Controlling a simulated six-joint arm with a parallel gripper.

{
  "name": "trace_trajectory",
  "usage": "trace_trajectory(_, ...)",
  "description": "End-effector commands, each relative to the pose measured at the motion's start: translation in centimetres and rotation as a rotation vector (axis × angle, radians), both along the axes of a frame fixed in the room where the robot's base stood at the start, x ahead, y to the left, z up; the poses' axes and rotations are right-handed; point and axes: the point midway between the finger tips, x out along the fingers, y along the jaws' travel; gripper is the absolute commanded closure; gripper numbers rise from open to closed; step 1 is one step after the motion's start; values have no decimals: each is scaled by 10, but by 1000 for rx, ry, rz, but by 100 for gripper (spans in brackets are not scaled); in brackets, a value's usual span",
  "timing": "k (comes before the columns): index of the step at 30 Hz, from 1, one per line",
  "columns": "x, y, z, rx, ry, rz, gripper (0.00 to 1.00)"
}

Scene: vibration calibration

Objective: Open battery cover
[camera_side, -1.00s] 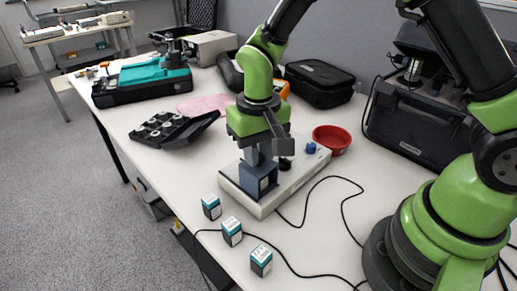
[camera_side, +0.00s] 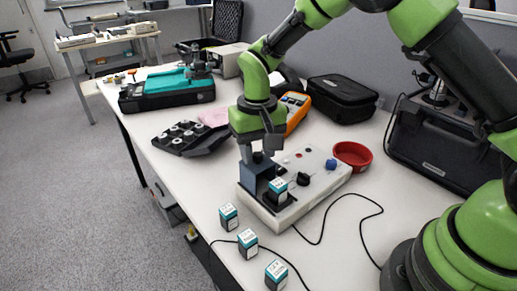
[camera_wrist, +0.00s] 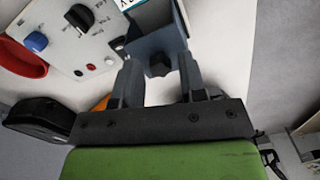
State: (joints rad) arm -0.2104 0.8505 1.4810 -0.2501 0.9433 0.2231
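The white instrument box (camera_side: 318,180) stands on the table. At its near left end is the dark blue battery housing (camera_side: 250,181); its cover (camera_side: 265,169) is raised, uncovering a teal-topped battery (camera_side: 278,188). My gripper (camera_side: 259,156) is just above and behind the raised cover, fingers spread. In the wrist view my gripper (camera_wrist: 160,72) has its fingers on either side of a dark knob (camera_wrist: 159,65) on the blue-grey cover (camera_wrist: 157,43), with visible space beside the knob. The battery's white label (camera_wrist: 132,4) shows at the top edge there.
Several small teal-and-white batteries (camera_side: 248,243) stand on the table before the box. A red bowl (camera_side: 353,154) is beside it, also in the wrist view (camera_wrist: 22,58). A black cable (camera_side: 372,210) runs to the right.

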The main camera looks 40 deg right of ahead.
Motion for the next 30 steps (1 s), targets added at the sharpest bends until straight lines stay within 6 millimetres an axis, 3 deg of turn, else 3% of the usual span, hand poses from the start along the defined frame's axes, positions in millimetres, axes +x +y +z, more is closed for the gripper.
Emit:
trace_trajectory(11, 0, 0, 3, 0, 0, 0, 52)
trace_trajectory(24, 0, 0, 80, 1, -5, 0, 52)
trace_trajectory(30, 0, 0, 98, 0, -1, 0, 52)
